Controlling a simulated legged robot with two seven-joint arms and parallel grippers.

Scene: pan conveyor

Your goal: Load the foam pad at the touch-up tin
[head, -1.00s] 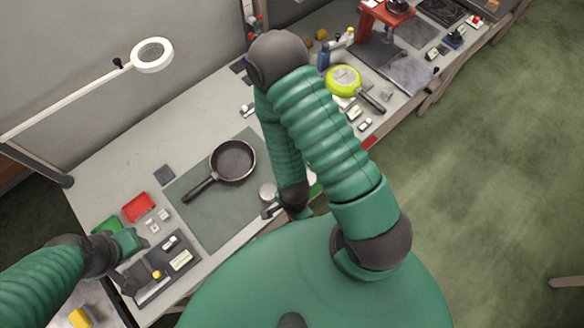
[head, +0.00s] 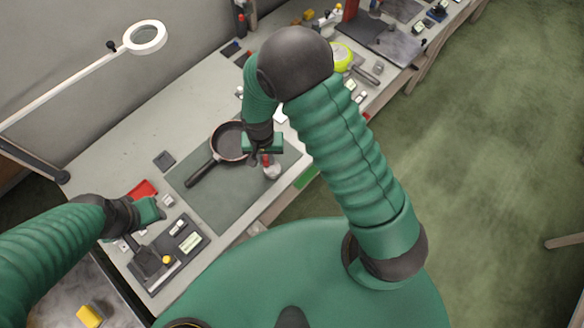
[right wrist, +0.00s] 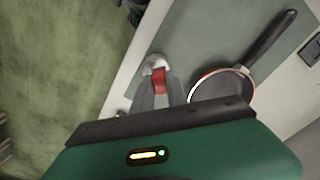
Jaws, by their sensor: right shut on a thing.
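The touch-up tin (head: 272,172) is a small round silvery tin on the front right of the grey-green mat (head: 225,205). My right gripper (head: 264,158) points down over it, shut on a small red piece, the foam pad (head: 266,160) or its holder. In the right wrist view the red piece (right wrist: 158,80) sits between the fingertips, right at the tin (right wrist: 154,62). I cannot tell whether the pad touches the tin's contents. My left gripper (head: 158,212) is over the left of the bench by the dark tray (head: 165,272); its fingers are unclear.
A dark frying pan (head: 228,142) lies on the mat, close left of my right gripper. A red bin (head: 145,188) stands at the left. A white ring lamp (head: 145,37) reaches over the back. A yellow-green pan (head: 342,56) is farther along the bench. The mat's front left is clear.

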